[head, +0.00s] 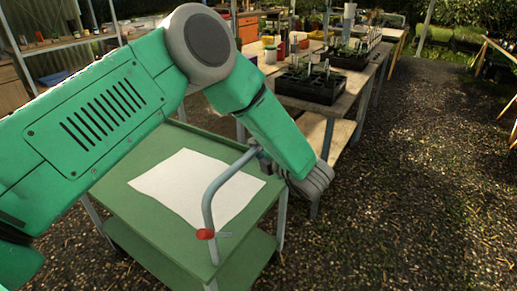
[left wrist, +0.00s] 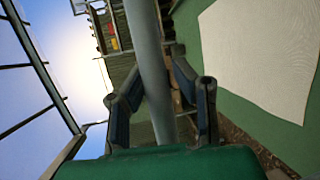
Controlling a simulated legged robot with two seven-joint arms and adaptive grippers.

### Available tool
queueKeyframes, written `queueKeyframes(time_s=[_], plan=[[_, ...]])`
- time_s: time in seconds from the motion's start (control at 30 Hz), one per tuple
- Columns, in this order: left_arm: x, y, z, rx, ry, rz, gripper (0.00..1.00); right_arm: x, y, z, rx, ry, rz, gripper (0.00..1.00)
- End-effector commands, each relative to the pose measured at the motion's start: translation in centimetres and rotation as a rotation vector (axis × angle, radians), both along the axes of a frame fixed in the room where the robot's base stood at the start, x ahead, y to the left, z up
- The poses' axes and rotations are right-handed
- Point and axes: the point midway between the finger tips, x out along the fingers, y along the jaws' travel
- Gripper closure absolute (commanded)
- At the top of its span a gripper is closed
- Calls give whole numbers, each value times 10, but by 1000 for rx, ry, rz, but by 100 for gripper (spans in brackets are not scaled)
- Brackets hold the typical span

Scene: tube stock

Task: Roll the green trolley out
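The green trolley (head: 165,222) stands on the gravel below my left arm. It has an upper tray, a lower shelf and a white sheet on top. My left gripper (head: 258,153) is at the bar's far end. In the left wrist view the bar (left wrist: 150,70) runs between the fingers (left wrist: 158,67), which look open, with a narrow gap at the right finger. Contact on the left cannot be told. My right gripper is not in view.
A wooden bench (head: 345,100) with black seedling trays (head: 312,86) stands close behind the trolley. Shelves (head: 70,42) are at the back left. Open gravel (head: 420,190) lies to the right, with a wooden frame (head: 500,50) at its far right edge.

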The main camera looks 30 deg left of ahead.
Motion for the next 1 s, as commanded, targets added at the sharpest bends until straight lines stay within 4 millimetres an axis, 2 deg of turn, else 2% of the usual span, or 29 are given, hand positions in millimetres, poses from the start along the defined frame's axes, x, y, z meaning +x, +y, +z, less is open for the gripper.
queueKeyframes(time_s=[0.33, 0.47, 0.8, 1.0], plan=[[-1, -3, 2, 2, -1, -2, 61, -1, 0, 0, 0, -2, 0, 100], [-5, -12, 3, 1, -1, -4, 61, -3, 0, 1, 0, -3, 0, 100], [-35, -72, 14, 1, -1, -5, 61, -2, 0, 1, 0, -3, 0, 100], [-49, -97, 19, 0, 0, -2, 61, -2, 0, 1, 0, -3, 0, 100]])
